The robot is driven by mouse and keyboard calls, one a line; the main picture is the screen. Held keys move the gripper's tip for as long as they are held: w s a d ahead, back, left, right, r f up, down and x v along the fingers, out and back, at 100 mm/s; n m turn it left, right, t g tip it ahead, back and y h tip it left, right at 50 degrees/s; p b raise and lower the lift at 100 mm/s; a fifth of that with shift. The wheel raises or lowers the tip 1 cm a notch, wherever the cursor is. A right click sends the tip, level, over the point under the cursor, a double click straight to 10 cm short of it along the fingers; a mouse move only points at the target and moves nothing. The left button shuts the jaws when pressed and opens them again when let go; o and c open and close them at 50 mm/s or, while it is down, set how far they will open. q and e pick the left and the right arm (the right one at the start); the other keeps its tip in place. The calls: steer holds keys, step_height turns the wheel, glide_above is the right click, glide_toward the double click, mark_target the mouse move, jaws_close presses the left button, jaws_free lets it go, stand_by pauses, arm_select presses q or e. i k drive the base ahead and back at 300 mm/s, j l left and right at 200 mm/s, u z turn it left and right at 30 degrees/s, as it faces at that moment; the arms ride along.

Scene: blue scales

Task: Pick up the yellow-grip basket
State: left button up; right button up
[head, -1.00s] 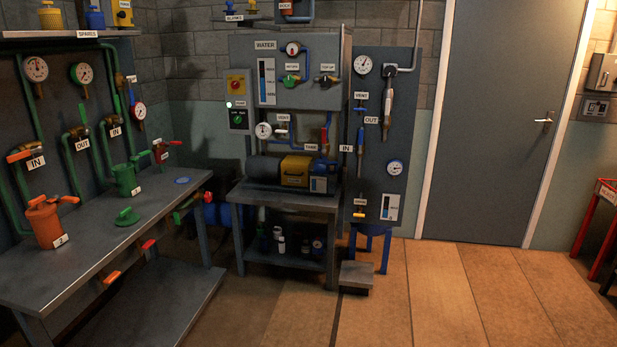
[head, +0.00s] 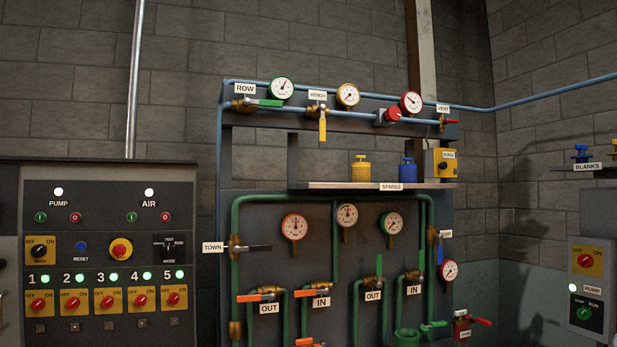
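I cannot make out for certain a basket with a yellow grip in the head view. A small yellow pot-like part (head: 361,169) with a knob on top stands upright on the shelf marked SPARES (head: 330,185). A similar blue part (head: 407,172) stands to its right on the same shelf. Whether either is a basket, I cannot tell. Neither of my grippers is in view.
Below the shelf is a dark panel with green pipes (head: 290,199), gauges and valve levers. A control cabinet (head: 108,215) stands at left. A green pot (head: 407,338) and a red one (head: 462,327) show at the bottom edge. A pump switch box (head: 588,285) is at right.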

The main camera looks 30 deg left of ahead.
mark_target(361, 172)
steer(key=i+l+u, duration=0.4)
steer(key=l+u, duration=0.2)
steer(key=i+l+u, duration=0.25)
steer(key=l, duration=0.25)
steer(key=l+u, duration=0.3)
steer(key=l, duration=0.1)
